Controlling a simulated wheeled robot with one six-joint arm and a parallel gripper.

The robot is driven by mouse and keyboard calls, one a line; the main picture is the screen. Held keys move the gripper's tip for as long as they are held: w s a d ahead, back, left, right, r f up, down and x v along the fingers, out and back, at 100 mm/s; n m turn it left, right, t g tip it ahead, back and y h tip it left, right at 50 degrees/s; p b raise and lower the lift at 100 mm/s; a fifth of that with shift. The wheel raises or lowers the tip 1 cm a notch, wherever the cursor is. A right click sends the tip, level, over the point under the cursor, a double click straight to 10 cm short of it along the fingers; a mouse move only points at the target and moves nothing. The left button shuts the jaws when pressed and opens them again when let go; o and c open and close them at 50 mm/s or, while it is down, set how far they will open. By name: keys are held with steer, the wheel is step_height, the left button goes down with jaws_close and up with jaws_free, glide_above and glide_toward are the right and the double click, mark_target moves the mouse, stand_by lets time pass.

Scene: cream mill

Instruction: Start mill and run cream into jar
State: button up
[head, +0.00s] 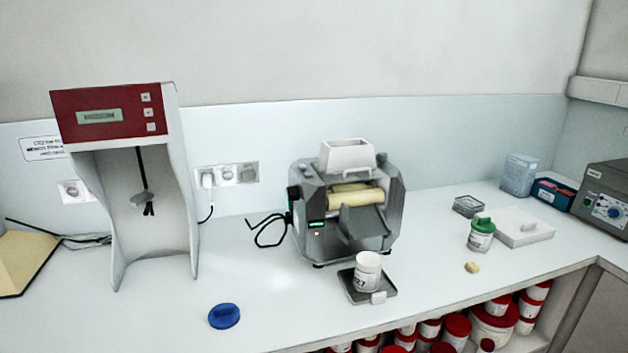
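The mill (345,210) stands at the middle of the bench, a grey machine with cream-coloured rollers (356,194) and a white hopper (346,154) on top. A small green display (317,224) is lit on its front left, with a small orange light below it. A white open jar (368,271) stands upright on a dark square tray (356,294) in front of the mill, below the grey apron (363,225). Whether cream is in the hopper or the jar cannot be told. My gripper is not in view.
A tall red-topped mixer (112,115) stands at left. A blue lid (224,316) lies on the front bench. A green-lidded jar (481,235), a white flat box (521,227) and a small yellowish piece (472,267) are at right. Red-lidded tubs (495,322) fill the shelf below.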

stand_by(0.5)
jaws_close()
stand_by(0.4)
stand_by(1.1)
